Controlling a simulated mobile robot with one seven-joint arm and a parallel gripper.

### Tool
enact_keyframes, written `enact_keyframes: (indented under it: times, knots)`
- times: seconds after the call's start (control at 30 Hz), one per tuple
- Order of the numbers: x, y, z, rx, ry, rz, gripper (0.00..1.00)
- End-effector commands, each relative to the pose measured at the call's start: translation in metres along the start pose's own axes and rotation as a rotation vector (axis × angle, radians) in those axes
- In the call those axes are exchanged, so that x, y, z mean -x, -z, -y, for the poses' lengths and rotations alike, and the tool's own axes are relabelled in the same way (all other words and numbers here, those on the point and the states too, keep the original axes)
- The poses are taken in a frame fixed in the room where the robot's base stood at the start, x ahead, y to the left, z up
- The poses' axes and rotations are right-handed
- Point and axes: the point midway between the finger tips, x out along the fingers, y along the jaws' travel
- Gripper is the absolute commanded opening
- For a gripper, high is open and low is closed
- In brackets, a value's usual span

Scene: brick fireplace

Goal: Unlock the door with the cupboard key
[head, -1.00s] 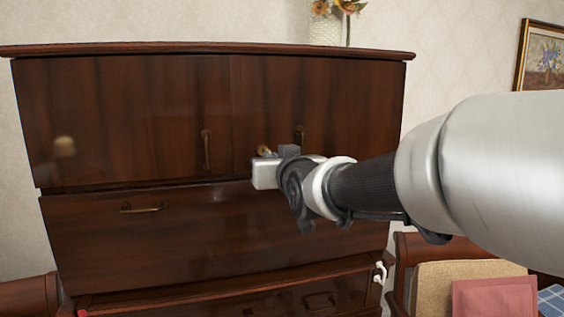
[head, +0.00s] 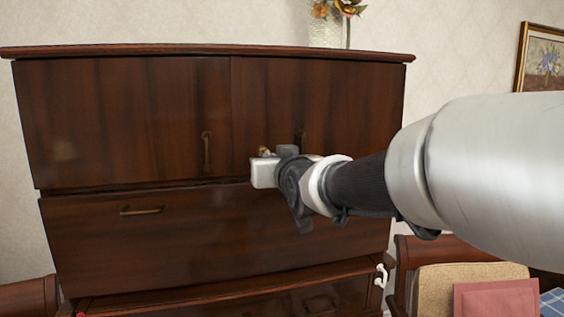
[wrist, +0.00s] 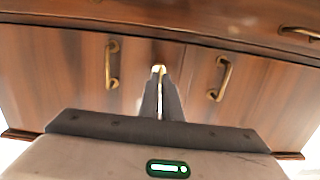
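The dark brown wooden cupboard (head: 120,120) fills most of the head view, with two upper doors that meet at a middle seam. My gripper (wrist: 161,95) is in front of the doors near that seam, and it also shows in the head view (head: 275,165). Its fingers are close together on a small brass-coloured key (wrist: 159,70), which shows as a small gold piece in the head view (head: 264,151). The key's tip points toward the doors. The keyhole is not clear, and I cannot tell whether the key touches it. The doors look closed.
Brass handles sit on the left door (head: 207,150) and right door (head: 300,138). A wide panel with a brass handle (head: 141,211) is below. A vase with flowers (head: 326,32) stands on top. A chair (head: 470,275) is at lower right.

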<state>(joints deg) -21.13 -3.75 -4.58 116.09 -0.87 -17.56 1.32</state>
Motion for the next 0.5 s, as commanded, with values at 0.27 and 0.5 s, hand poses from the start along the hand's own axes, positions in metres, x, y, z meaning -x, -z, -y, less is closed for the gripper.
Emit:
enact_keyframes:
  times: [0.27,0.5]
  knots:
    - [-0.0057,0.0006,0.0,0.0,0.0,-0.001,0.0]
    - [-0.0106,0.0011,-0.0001,0.0,0.0,-0.001,0.0]
